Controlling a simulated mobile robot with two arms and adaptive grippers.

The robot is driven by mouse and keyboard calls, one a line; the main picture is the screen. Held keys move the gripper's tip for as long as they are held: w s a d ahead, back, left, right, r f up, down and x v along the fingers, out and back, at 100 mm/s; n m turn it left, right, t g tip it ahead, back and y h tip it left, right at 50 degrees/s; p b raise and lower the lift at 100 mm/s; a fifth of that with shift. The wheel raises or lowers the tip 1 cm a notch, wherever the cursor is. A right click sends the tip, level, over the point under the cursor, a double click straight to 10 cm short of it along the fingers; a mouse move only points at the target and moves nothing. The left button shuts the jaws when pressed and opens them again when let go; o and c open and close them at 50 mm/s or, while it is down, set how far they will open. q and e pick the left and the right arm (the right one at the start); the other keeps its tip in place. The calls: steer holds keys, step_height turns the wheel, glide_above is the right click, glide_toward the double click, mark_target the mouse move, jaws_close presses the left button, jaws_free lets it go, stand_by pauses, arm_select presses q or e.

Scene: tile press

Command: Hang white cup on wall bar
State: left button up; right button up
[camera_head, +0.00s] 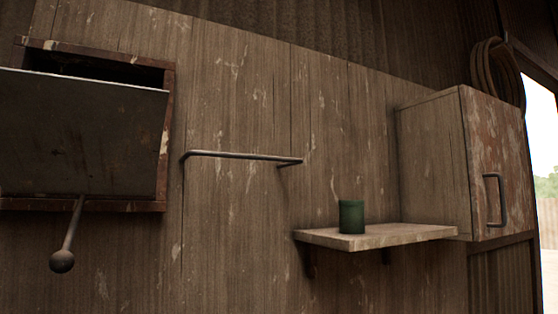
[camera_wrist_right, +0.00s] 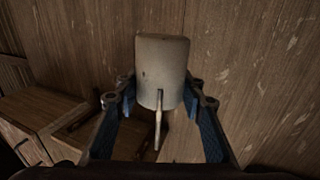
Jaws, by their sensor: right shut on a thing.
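The white cup (camera_wrist_right: 162,65) is in the right wrist view, looking greyish and upright in the picture, with its thin handle towards the camera. My right gripper (camera_wrist_right: 160,97) is shut on it, with one blue-padded finger on each side. The wall bar (camera_head: 240,155) is a thin metal rail on the plank wall, in the middle of the head view, with nothing hanging on it. Neither gripper shows in the head view, so the cup's distance from the bar cannot be told. My left gripper is not in view.
A green cup (camera_head: 351,217) stands on a small wall shelf (camera_head: 410,233) right of and below the bar. A wooden cabinet (camera_head: 435,160) is at the right. A dark panel (camera_head: 80,130) with a ball-ended lever (camera_head: 64,255) is at the left. The wall around the bar is clear.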

steer(key=w+a+r+n+y+p, duration=0.1)
steer(key=w+a+r+y+p, duration=0.15)
steer(key=r, duration=1.05)
steer(key=s+a+r+n+g+y+p, duration=0.1)
steer(key=s+a+r+n+y+p, duration=0.25)
steer(key=r, duration=1.05)
steer(key=s+a+r+m+p, duration=0.1)
steer(key=s+a+r+p, duration=0.35)
steer(key=r, duration=0.95)
steer(key=w+a+f, duration=0.1)
steer(key=w+a, duration=0.1)
steer(key=w, duration=0.4)
steer(key=w+a+f, duration=0.2)
steer(key=w+a, duration=0.1)
steer(key=w, duration=0.2)
steer(key=shift+w+a+b, duration=0.25)
steer(key=shift+w+b, duration=0.05)
steer(key=shift+w, duration=0.1)
steer(key=shift+n, duration=0.25)
steer(key=o, duration=1.3)
